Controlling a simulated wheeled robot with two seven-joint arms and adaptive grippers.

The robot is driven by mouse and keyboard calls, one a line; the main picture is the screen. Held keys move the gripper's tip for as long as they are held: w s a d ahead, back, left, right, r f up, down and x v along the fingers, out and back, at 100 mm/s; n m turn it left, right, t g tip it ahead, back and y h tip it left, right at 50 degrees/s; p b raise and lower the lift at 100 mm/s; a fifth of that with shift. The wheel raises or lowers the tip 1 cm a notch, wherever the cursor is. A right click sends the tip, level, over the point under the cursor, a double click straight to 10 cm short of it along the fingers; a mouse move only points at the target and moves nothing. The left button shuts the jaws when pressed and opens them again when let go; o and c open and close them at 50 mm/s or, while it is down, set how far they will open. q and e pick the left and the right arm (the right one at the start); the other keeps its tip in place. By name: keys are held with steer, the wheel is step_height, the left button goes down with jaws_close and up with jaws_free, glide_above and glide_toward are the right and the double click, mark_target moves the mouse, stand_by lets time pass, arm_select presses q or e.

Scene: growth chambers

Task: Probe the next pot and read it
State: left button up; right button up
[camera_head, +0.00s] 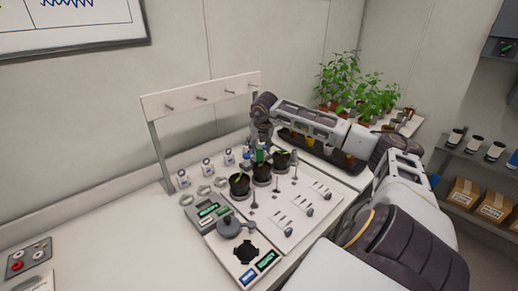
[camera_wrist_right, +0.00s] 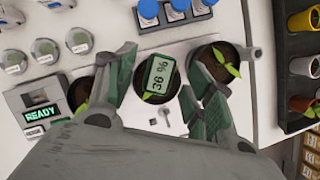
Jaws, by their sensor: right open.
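Three dark pots with small seedlings stand in a row: the left pot (camera_wrist_right: 80,93), the middle pot (camera_wrist_right: 146,108) and the right pot (camera_wrist_right: 212,58). In the head view the left pot (camera_head: 239,188), middle pot (camera_head: 262,175) and right pot (camera_head: 282,162) show on the white board. A probe (camera_wrist_right: 160,76) with a green display reading "36 %" stands over the middle pot; its tip is hidden. My right gripper (camera_wrist_right: 162,82) is open, its green-padded fingers on either side of the probe, with gaps visible. My left gripper is out of view.
A station (camera_wrist_right: 39,116) showing "READY" sits left of the pots. Blue-capped bottles (camera_wrist_right: 147,10) stand behind them. Round labelled containers (camera_wrist_right: 78,40) are at upper left. A dark tray (camera_wrist_right: 292,50) with coloured pots lies at right. A pegged rack (camera_head: 200,95) rises behind.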

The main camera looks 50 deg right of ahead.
steer(key=v, duration=1)
steer(key=shift+a+r, duration=0.1)
stand_by(0.6)
step_height(320, 180, up, 9)
steer(key=p, duration=0.9)
steer(key=shift+r+p, duration=0.45)
steer(key=shift+p, duration=0.05)
steer(key=shift+f, duration=0.1)
